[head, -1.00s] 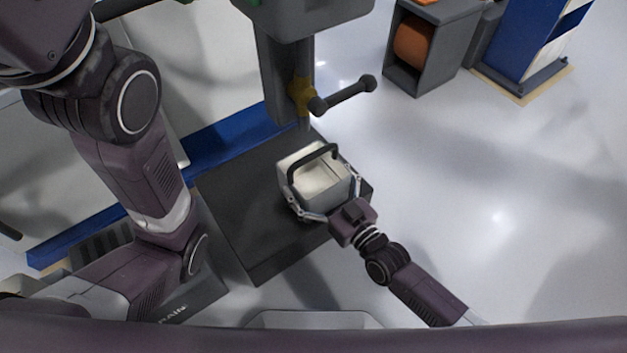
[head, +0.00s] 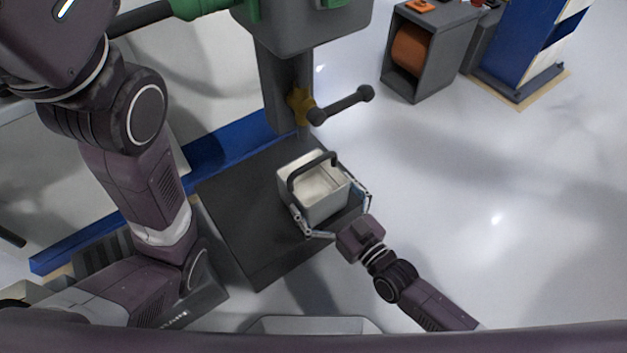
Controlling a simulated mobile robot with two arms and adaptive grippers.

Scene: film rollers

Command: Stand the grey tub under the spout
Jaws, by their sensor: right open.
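The grey tub (head: 325,207) stands upright on the dark platform (head: 239,224), toward its right side, with a black handle arched over its top. The spout (head: 304,116) comes down above and behind the tub, with a yellow hub and a dark lever beside it. My right gripper (head: 334,214) is open, its fingers spread at the tub's near and right sides, with its palm backed off from the tub. Contact at the fingertips is not clear. My left arm crosses the left of the head view; its gripper is out of view.
A grey cabinet with an orange roll (head: 408,47) stands at the back right, beside a blue unit (head: 520,50). A blue rail (head: 100,232) runs behind the platform to the left. The floor to the right is clear.

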